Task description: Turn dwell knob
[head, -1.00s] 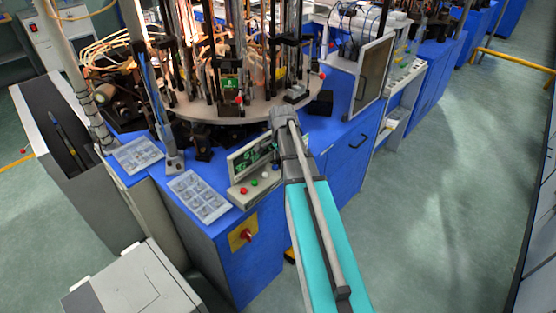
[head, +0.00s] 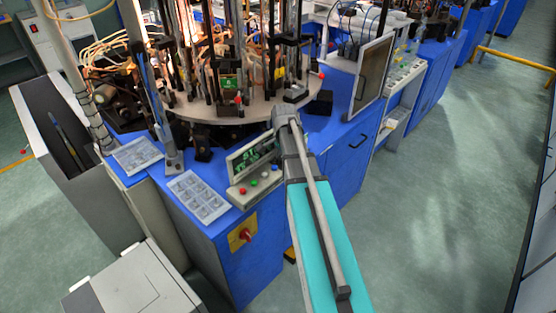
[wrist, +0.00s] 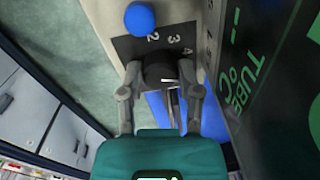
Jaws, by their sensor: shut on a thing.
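The black dwell knob (wrist: 159,76) sits on a dark dial plate (wrist: 125,47) with white numerals in the wrist view; 2, 3 and part of a 4 show. My gripper (wrist: 160,68) is shut on the knob, one finger at each side. The knob's underside and its pointer mark cannot be made out. In the head view my arm covers the knob and the gripper; the control panel (head: 236,193) shows just left of the arm.
A blue button (wrist: 140,18) stands beside the dial plate. A dark display (wrist: 257,75) with green lettering rises close at the right of my gripper. The blue machine cabinet (head: 245,265) stands below the panel, with a red rotary switch (head: 245,235) on its front. Floor is clear at right.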

